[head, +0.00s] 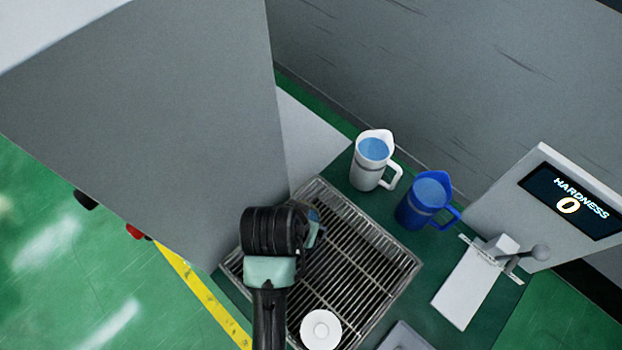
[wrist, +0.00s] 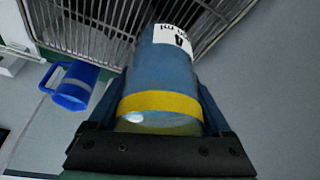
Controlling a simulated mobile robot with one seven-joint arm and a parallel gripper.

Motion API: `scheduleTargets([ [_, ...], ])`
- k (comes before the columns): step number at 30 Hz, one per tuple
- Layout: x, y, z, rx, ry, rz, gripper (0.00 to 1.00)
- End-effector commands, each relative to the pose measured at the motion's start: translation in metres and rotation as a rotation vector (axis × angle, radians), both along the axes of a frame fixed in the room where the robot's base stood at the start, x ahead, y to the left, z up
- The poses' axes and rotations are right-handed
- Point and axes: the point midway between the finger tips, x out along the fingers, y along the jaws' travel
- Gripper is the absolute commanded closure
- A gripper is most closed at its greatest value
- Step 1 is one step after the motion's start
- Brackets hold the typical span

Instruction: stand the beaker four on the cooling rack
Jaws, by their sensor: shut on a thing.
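The beaker (wrist: 165,75) is blue with a yellow band and a white label that reads 4, in the wrist view. My gripper (wrist: 157,108) is shut on it, one finger on each side. The cooling rack (head: 375,285) is a metal wire grid on the green bench in the head view. It also shows behind the beaker in the wrist view (wrist: 85,25). My gripper (head: 312,228) is over the upper left part of the rack in the head view. My arm hides most of the beaker there. I cannot tell whether the beaker touches the wires.
A white jug (head: 367,172) and a blue jug (head: 417,213) stand beyond the rack's upper right edge. A white round object (head: 320,330) is at the rack's near end. A hardness tester (head: 575,205) showing 0 is at the right. A large grey block (head: 150,110) stands at the left.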

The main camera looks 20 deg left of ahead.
Motion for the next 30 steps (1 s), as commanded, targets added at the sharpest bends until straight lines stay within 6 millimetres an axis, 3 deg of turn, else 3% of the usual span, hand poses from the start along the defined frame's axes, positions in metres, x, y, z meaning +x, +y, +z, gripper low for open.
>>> scheduleTargets([
  [13,0.001,0.000,-0.052,0.000,-0.002,0.000,1.00],
  [26,0.001,0.000,-0.060,0.002,-0.005,-0.001,1.00],
  [27,0.000,0.000,-0.061,0.000,-0.002,-0.001,0.12],
  [29,0.000,0.000,-0.060,0.000,-0.002,-0.001,0.01],
  [30,0.000,0.000,-0.060,0.000,-0.002,-0.001,0.00],
])
